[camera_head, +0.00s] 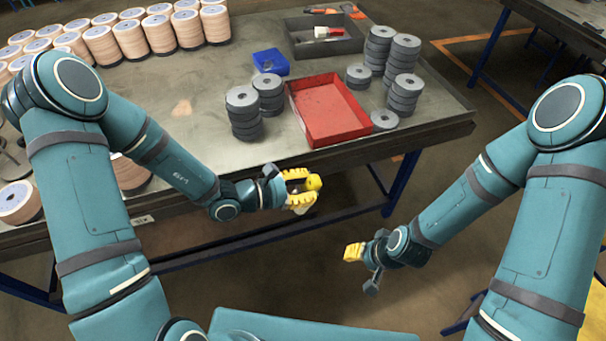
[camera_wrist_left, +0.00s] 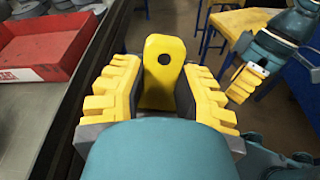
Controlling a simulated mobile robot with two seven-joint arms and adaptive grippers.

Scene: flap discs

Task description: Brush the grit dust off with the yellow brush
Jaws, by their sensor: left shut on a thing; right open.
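My left gripper (camera_head: 303,187) is shut on the yellow brush (camera_head: 314,182), just off the table's front edge. In the left wrist view the brush (camera_wrist_left: 163,70) shows as a flat yellow end with a round hole between the two yellow fingers; its bristles are hidden. A pale orange patch (camera_head: 183,107), perhaps the grit dust, lies on the grey table top (camera_head: 215,140), up and left of the left gripper. My right gripper (camera_head: 354,253) is open and empty, in front of the table and lower than its top.
A red tray (camera_head: 345,137) stands near the front edge, between stacks of grey flap discs (camera_head: 243,112) and (camera_head: 404,93). A blue box (camera_head: 270,62) and a dark tray (camera_head: 335,47) are behind. Rows of tan rolls (camera_head: 160,35) fill the back left. The table's left middle is largely clear.

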